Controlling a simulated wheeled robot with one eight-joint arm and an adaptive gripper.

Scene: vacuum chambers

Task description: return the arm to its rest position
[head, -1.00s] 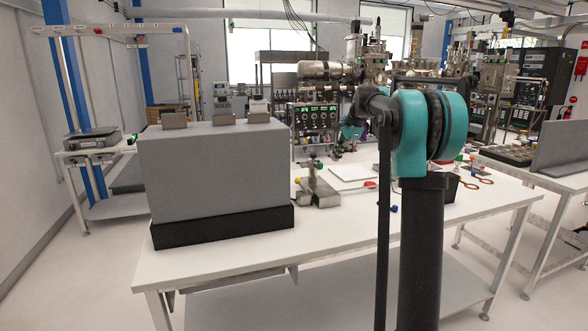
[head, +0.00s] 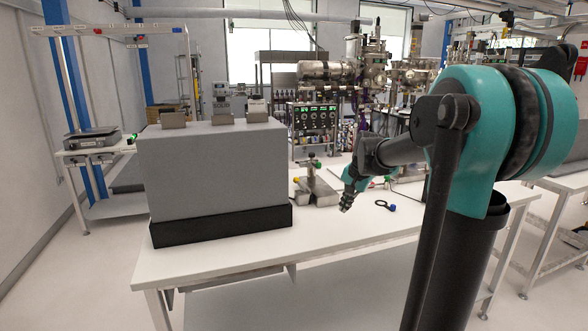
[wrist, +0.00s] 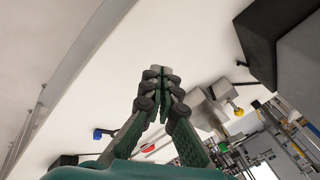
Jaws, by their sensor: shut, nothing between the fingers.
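My gripper (head: 347,203) hangs at the end of my teal and dark grey arm in the head view, above the front part of the white table (head: 215,262). Its fingers point down and it is clear of the things on the table. In the wrist view, the fingertips of my gripper (wrist: 160,72) meet, with nothing held between them.
A large grey box (head: 215,172) on a black base stands on the table, left of my gripper. The table front is bare.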

